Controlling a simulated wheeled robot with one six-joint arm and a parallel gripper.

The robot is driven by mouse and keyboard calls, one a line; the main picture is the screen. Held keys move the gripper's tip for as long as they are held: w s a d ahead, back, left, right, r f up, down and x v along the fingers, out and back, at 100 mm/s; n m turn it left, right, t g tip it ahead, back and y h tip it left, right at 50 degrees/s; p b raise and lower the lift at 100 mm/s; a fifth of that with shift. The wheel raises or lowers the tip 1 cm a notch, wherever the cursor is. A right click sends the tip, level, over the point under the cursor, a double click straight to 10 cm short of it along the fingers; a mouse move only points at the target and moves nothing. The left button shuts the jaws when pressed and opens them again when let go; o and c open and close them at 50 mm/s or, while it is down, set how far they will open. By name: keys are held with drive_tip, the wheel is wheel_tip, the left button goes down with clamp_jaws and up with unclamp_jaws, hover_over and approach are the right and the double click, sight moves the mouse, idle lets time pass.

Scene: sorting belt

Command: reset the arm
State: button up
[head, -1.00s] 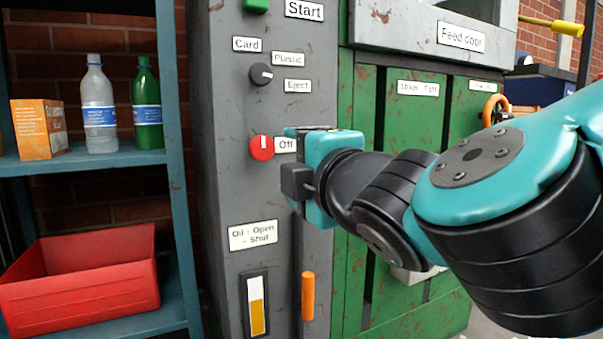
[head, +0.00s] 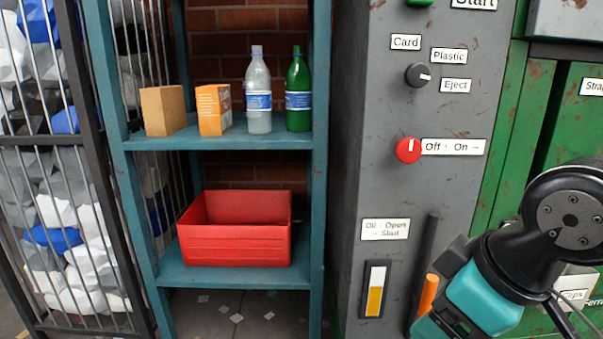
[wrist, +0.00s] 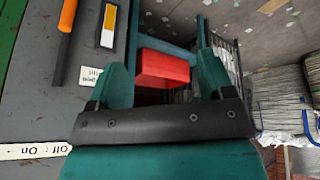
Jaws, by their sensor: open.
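My gripper (wrist: 163,82) shows in the wrist view with its two teal fingers apart and nothing between them. In the head view my teal and black wrist is at the lower right, in front of the grey control panel (head: 345,290); the fingertips are cut off or hidden there. The panel carries a red Off/On knob (head: 408,150), with its white mark upright, and a black Card/Plastic/Eject selector (head: 418,75). An orange-handled lever (head: 428,292) is partly hidden behind my wrist; it also shows in the wrist view (wrist: 67,15).
A teal shelf (head: 215,141) left of the panel holds two boxes, a clear bottle (head: 258,98) and a green bottle (head: 298,98). A red bin (head: 235,251) sits on its lower board. A barred cage (head: 75,200) of waste stands farther left. Green machine doors (head: 540,120) are at right.

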drive_tip(key=s+a+r+m+g+y+p, duration=0.1)
drive_tip(key=s+r+m+g+y+p, duration=0.1)
drive_tip(key=s+r+g+p, duration=0.3)
wheel_tip(320, 180, up, 36)
drive_tip(key=s+p, duration=0.1)
drive_tip(key=p, duration=3.4)
drive_tip(key=shift+s+a+t, duration=0.15)
drive_tip(key=shift+a+t, duration=0.1)
drive_tip(key=shift+t, duration=0.15)
